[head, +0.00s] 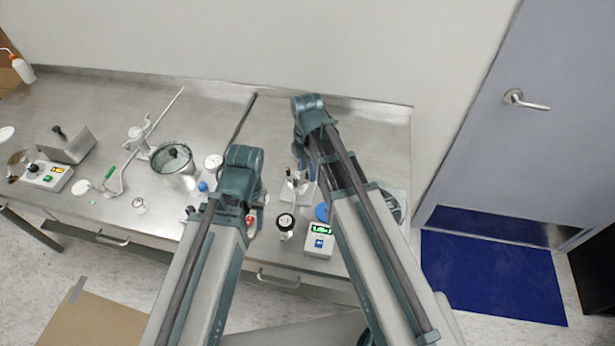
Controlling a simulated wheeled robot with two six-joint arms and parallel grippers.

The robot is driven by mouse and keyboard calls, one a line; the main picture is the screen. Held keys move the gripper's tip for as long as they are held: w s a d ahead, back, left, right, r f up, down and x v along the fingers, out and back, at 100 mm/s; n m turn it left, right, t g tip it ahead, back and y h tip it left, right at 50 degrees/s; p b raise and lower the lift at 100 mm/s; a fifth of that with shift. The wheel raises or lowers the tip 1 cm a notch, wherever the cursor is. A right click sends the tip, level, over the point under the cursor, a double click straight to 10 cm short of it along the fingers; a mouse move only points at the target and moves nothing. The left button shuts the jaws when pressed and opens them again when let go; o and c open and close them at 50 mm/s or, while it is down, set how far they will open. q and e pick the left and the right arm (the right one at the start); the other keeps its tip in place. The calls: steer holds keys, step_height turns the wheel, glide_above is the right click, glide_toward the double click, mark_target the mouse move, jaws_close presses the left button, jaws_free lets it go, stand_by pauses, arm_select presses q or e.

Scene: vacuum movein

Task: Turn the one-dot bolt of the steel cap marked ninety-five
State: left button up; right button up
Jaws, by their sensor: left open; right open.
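My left gripper (242,203) hangs over the front of the steel bench, left of the small instruments. Its wrist hides most of its fingers; it is open. My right gripper (307,160) reaches further back over the bench, by a small stand with upright posts (295,188). It is open, and its arm hides part of what lies below. A steel cap marked ninety-five and a one-dot bolt cannot be made out; the parts are too small or covered by my arms.
A black-faced gauge (285,222) and a white box with a green display (320,240) sit near the front edge. A control box (47,176) is far left.

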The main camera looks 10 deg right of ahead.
steer(key=shift+f, duration=0.35)
arm_select(q)
steer(key=shift+f, duration=0.25)
arm_select(e)
steer(key=shift+r, duration=0.1)
jaws_close()
steer(key=shift+m, duration=0.4)
steer(key=m, duration=0.8)
steer(key=shift+m, duration=0.3)
steer(key=m, duration=0.4)
steer(key=shift+m, duration=2)
